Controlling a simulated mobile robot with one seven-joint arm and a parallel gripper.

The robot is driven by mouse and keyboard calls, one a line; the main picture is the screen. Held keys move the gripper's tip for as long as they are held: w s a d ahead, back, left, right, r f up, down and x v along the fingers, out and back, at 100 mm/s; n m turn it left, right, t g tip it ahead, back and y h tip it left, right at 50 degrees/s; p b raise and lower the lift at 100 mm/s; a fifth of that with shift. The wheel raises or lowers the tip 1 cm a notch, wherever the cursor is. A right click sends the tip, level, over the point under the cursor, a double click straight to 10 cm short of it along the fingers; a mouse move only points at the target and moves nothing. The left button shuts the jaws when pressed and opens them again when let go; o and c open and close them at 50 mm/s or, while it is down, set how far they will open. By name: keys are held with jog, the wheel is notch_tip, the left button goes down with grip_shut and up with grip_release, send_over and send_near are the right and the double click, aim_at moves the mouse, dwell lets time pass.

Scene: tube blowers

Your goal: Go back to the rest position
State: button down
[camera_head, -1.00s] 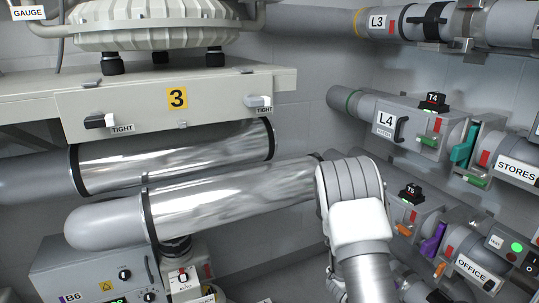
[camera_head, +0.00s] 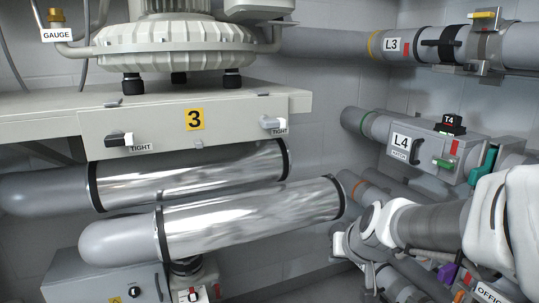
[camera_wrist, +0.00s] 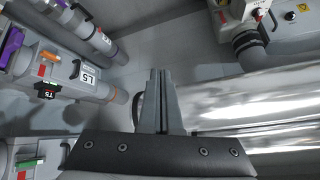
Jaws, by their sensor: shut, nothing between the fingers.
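My gripper shows in the wrist view with its two grey fingers (camera_wrist: 158,75) together and nothing between them. The fingers point toward a grey wall area between the L5 pipe (camera_wrist: 110,93) on the left and the shiny wrapped pipe (camera_wrist: 250,98) on the right. In the head view my arm reaches in from the right edge. Its wrist hangs to the right of the end of the lower shiny pipe (camera_head: 250,218), and the fingertips cannot be made out there. Whether the gripper touches anything is not shown; it appears free.
A bench front marked 3 (camera_head: 194,119) carries a ribbed blower housing (camera_head: 175,45). The L3 pipe (camera_head: 350,44) and the L4 unit (camera_head: 425,141) line the right wall. A grey cabinet (camera_head: 95,282) stands below the shiny pipes. My arm is close to the right-hand pipes.

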jog(key=s+r+n+g+h+p, duration=0.1)
jog(key=s+r, duration=0.2)
jog(key=s, duration=0.7)
jog(key=s+r+g, duration=0.1)
jog(key=s+r, duration=0.2)
jog(key=s, duration=0.7)
notch_tip(320, 180, up, 23)
jog(key=p, duration=2.3)
jog(key=shift+w+p, duration=0.3)
jog(key=shift+w, duration=0.05)
